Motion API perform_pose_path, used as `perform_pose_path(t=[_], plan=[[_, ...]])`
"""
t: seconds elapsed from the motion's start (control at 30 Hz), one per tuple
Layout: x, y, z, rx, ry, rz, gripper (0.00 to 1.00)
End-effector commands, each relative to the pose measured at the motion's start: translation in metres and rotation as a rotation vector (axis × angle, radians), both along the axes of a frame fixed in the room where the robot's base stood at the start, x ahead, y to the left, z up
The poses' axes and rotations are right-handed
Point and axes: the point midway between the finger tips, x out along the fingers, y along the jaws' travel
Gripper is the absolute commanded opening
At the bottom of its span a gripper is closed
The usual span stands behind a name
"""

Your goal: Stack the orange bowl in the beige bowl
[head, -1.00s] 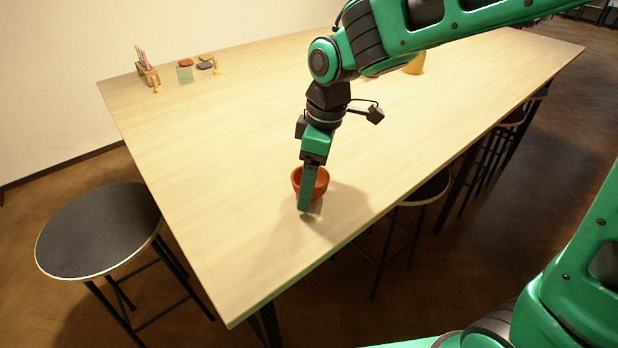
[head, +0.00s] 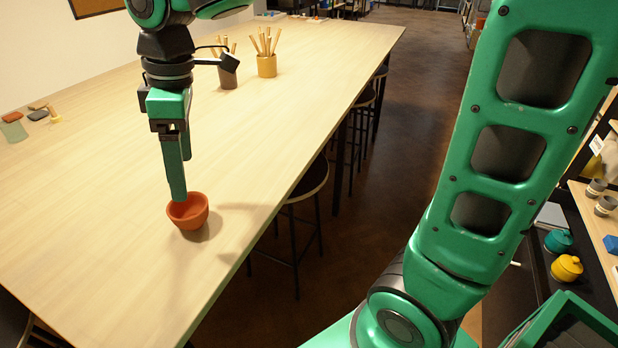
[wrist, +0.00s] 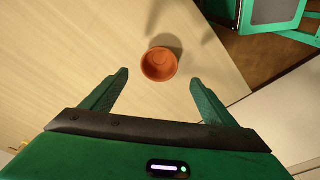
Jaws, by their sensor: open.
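The orange bowl (head: 190,212) stands upright and empty on the table near its right edge. It also shows in the wrist view (wrist: 159,64), ahead of the fingertips and between their lines. My gripper (head: 180,175) points down just above and behind the bowl in the head view. In the wrist view my gripper (wrist: 158,80) is open with nothing between its fingers, apart from the bowl. I see no beige bowl in these frames.
The long table (head: 110,240) is mostly clear. A yellow cup (head: 267,66) and a dark cup (head: 228,78), both with wooden tools, stand farther back. Stools (head: 305,185) sit along the right edge. Shelves at right hold a yellow jar (head: 566,268) and a teal jar (head: 558,241).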

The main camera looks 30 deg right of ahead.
Motion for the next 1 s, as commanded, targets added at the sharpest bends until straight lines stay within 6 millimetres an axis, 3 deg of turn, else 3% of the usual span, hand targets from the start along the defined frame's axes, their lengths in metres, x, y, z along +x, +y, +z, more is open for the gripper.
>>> perform_pose_path(t=[0.07, 0.17, 0.27, 0.37, 0.4, 0.5, 0.6, 0.7, 0.8, 1.0], plan=[[0.0, -0.002, 0.0, -0.001, 0.001, -0.008, 0.8], [0.001, -0.024, -0.003, -0.009, 0.005, -0.091, 0.8], [-0.003, -0.078, -0.011, -0.027, 0.016, -0.298, 0.8], [-0.022, -0.154, -0.024, -0.046, 0.038, -0.612, 0.8], [-0.035, -0.186, -0.031, -0.052, 0.049, -0.752, 0.8], [-0.078, -0.253, -0.049, -0.06, 0.079, -1.094, 0.8], [-0.126, -0.3, -0.068, -0.061, 0.113, -1.392, 0.8], [-0.167, -0.326, -0.084, -0.06, 0.144, -1.615, 0.8], [-0.193, -0.335, -0.095, -0.058, 0.165, -1.75, 0.8], [-0.204, -0.339, -0.1, -0.058, 0.176, -1.812, 0.8]])
